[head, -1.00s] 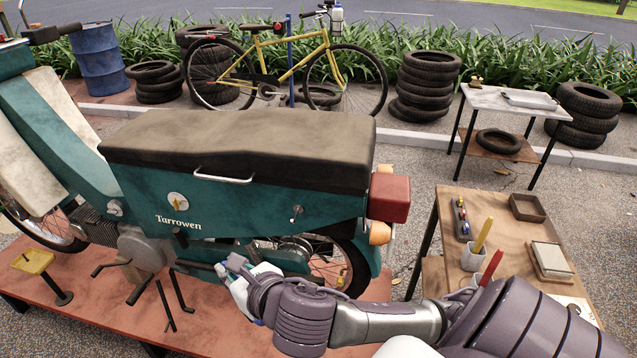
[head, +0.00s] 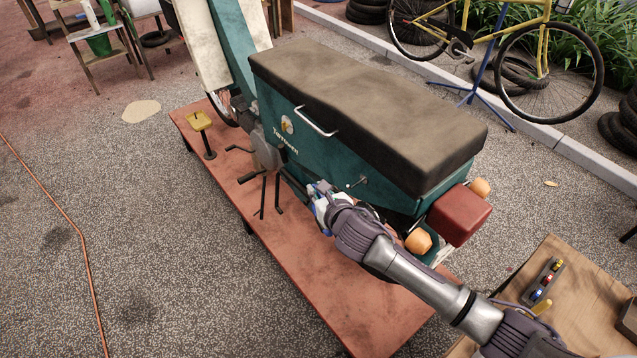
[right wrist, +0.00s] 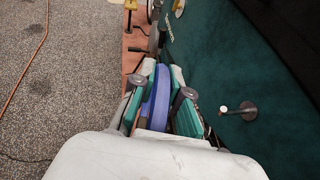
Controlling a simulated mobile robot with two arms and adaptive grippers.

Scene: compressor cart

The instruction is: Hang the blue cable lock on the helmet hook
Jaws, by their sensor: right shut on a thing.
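The teal moped (head: 375,155) stands on a low red platform. The helmet hook (head: 357,183), a small metal peg with a pale tip, sticks out of its side panel below the seat. It also shows in the right wrist view (right wrist: 240,110). My right gripper (head: 322,194) is beside the panel, left of the hook in the head view. It is shut on the blue cable lock (right wrist: 155,97), a blue band between the teal finger pads. The lock and hook are apart in the wrist view. The rest of the lock is hidden. My left gripper is out of view.
The red platform (head: 330,290) has a yellow-topped stand (head: 200,121) at its far end. A wooden table (head: 570,275) stands at lower right. An orange cable (head: 75,235) lies on the gravel at left. The gravel between is clear.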

